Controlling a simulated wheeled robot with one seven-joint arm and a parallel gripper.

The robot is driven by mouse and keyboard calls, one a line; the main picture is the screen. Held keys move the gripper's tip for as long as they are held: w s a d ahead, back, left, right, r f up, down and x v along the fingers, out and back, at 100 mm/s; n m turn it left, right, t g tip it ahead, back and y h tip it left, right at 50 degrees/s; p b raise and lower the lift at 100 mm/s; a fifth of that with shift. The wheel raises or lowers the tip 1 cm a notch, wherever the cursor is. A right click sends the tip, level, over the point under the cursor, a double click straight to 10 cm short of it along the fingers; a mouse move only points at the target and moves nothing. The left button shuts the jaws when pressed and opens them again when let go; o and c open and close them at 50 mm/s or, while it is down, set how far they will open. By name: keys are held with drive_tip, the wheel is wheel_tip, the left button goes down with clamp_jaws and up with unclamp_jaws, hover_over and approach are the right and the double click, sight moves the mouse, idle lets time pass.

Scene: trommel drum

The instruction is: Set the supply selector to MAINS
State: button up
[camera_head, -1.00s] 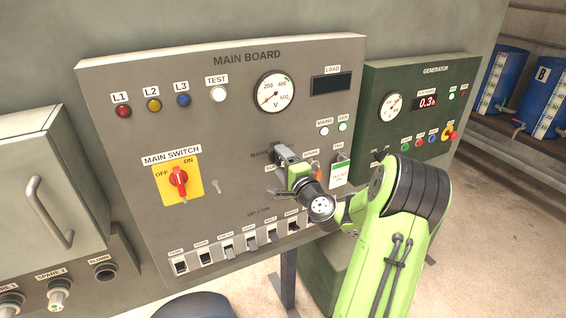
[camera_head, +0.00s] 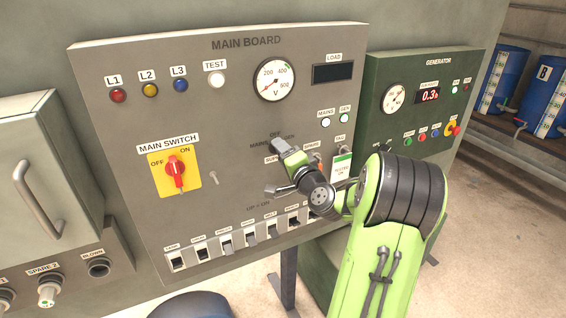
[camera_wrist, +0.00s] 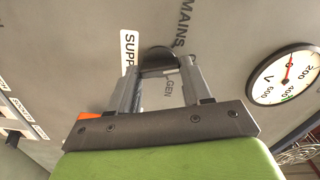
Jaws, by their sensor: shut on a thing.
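The supply selector is a dark knob (camera_wrist: 158,60) on the grey main board (camera_head: 225,110). In the wrist view it sits between the fingertips of my gripper (camera_wrist: 160,72), which is shut on it. Around it I read MAINS at the top, part of SUPPLY on the left and GEN between the fingers. In the head view my gripper (camera_head: 281,147) covers the knob, below the voltmeter, with the OFF, MAINS and GEN labels beside it. I cannot tell which label the knob points to.
A row of toggle switches (camera_head: 226,239) lies below my gripper. A hanging tag (camera_head: 341,168) is close on its right. The voltmeter (camera_head: 273,80) is just above. The green generator panel (camera_head: 420,100) stands further right.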

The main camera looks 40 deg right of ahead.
drive_tip(key=n+b, duration=0.8)
drive_tip(key=b, duration=0.2)
drive_tip(key=shift+f, duration=0.15)
drive_tip(key=shift+n, duration=0.3)
drive_tip(key=o, duration=1.1)
drive_tip(key=shift+c, duration=0.2)
drive_tip(key=b+v, duration=0.1)
drive_tip(key=v, duration=1.4)
drive_tip(key=shift+s+a+r, duration=0.2)
drive_tip(key=shift+s+a, duration=0.05)
drive_tip(key=shift+s, duration=0.1)
